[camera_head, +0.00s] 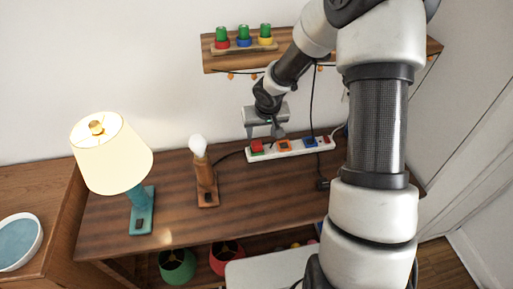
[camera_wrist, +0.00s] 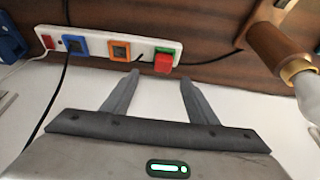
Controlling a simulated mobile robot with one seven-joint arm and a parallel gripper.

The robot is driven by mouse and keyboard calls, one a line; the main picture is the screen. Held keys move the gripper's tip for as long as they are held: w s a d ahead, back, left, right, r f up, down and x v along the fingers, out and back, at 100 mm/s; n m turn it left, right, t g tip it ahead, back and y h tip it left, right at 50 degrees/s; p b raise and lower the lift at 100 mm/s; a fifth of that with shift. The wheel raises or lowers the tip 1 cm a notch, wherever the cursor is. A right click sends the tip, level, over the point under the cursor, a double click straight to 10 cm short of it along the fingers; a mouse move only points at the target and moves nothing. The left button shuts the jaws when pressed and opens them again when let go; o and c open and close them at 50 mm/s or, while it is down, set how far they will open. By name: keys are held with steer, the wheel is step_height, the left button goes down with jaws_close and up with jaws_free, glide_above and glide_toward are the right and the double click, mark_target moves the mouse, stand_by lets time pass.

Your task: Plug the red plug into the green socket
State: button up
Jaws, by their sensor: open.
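The red plug (camera_head: 257,145) sits at the green socket (camera_head: 257,153) at the left end of the white power strip (camera_head: 298,146). In the wrist view the red plug (camera_wrist: 163,64) stands out from the front of the green socket (camera_wrist: 174,55) and covers part of it. I cannot tell whether it is fully seated. My gripper (camera_head: 265,133) is just above that end of the strip. In the wrist view my gripper (camera_wrist: 160,79) is open, its fingers apart and pointing at the plug, with nothing between them. The fingertips look clear of the plug.
The strip also has an orange socket (camera_wrist: 120,51) and a blue socket (camera_wrist: 74,46), with a black cord at the blue one. A bare-bulb lamp (camera_head: 204,172) and a teal lamp (camera_head: 141,209) stand left on the desk. A shelf (camera_head: 225,60) with small cylinders hangs above.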

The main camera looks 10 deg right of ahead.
mark_target(257, 143)
steer(key=shift+a+b+x, duration=0.15)
steer(key=shift+a+x, duration=0.05)
steer(key=shift+x, duration=2.05)
steer(key=shift+a+b+x, duration=0.15)
steer(key=shift+a+x, duration=0.05)
steer(key=shift+x, duration=2.05)
steer(key=shift+w, duration=0.1)
steer(key=shift+c, duration=0.3)
steer(key=c, duration=1.2)
steer(key=shift+r, duration=0.2)
